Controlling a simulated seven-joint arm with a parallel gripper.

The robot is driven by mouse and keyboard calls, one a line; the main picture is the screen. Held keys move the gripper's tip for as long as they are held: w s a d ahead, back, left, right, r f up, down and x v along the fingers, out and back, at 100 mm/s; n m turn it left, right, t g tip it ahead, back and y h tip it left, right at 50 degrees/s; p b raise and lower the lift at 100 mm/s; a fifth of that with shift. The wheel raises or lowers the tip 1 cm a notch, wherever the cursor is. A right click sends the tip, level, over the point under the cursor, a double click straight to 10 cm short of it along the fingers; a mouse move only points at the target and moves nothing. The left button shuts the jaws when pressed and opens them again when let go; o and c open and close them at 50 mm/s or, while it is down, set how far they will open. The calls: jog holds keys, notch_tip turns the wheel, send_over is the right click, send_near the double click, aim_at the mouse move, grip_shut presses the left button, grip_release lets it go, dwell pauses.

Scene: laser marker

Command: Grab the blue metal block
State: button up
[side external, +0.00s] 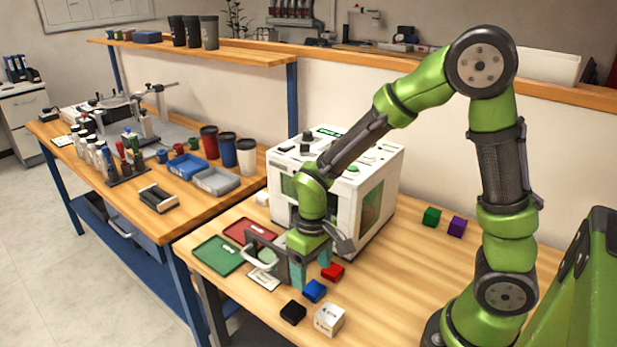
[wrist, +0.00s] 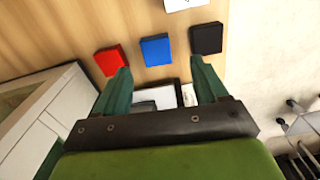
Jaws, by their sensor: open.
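The blue metal block (side external: 314,291) lies on the wooden table between a red block (side external: 333,272) and a black block (side external: 293,312). In the wrist view the blue block (wrist: 155,50) lies beyond my fingertips, roughly centred between them. My gripper (side external: 308,277) is beside the blocks in the side view, close to the red and blue ones. In the wrist view my gripper (wrist: 162,76) has its two green fingers spread apart with nothing between the tips. The blue block is in full view and not touched by the fingers.
The red block (wrist: 111,60) and black block (wrist: 206,38) flank the blue one with small gaps. A white block (side external: 329,320) lies nearby. The white laser machine (side external: 378,190) stands behind my gripper. Green (side external: 216,254) and red (side external: 251,229) trays lie left.

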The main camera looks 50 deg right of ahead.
aim_at(314, 288)
jog(key=f, duration=0.5)
jog(key=shift+s+d+f, duration=0.1)
jog(key=shift+s+d, duration=0.05)
jog(key=shift+d, duration=0.05)
